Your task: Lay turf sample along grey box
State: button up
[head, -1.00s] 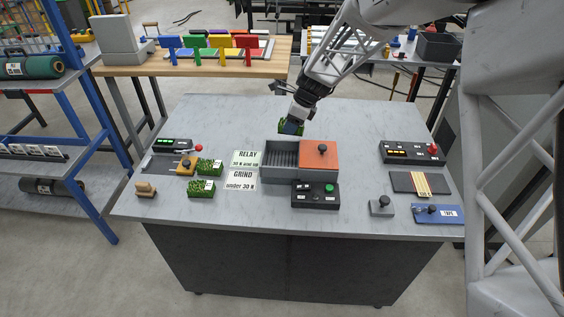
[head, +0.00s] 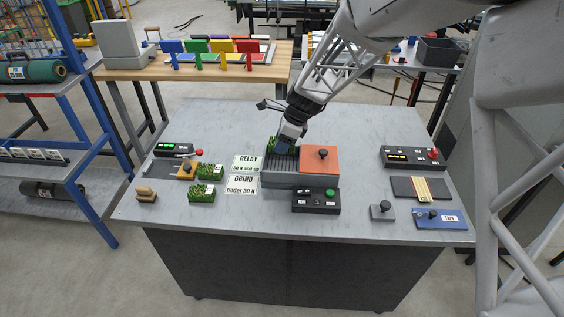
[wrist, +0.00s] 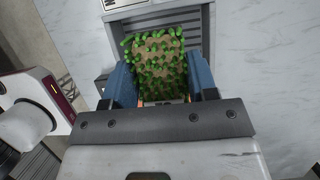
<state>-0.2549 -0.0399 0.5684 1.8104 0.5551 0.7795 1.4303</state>
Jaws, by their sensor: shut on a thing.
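My gripper (head: 284,147) is shut on a green turf sample (head: 272,146). In the wrist view the sample (wrist: 157,66) sits between the blue fingers, its tufted face with bare brown patches toward the camera. In the head view the sample is at the back of the open, ribbed left part of the grey box (head: 279,182), partly hidden by the gripper. In the wrist view the grey box (wrist: 201,27) shows beyond and around the sample. I cannot tell whether the sample touches the box.
An orange lid (head: 321,160) covers the box's right part. A black button panel (head: 316,201) stands in front. RELAY (head: 247,163) and GRIND (head: 241,184) cards lie left, with two turf pieces (head: 209,172) (head: 201,196) beyond them. The back of the table is clear.

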aim_at(278, 167)
jog(key=shift+f, duration=2)
jog(key=shift+f, duration=1.9)
jog(key=shift+f, duration=0.1)
jog(key=o, duration=1)
jog(key=shift+o, duration=0.2)
jog(key=v, duration=1.2)
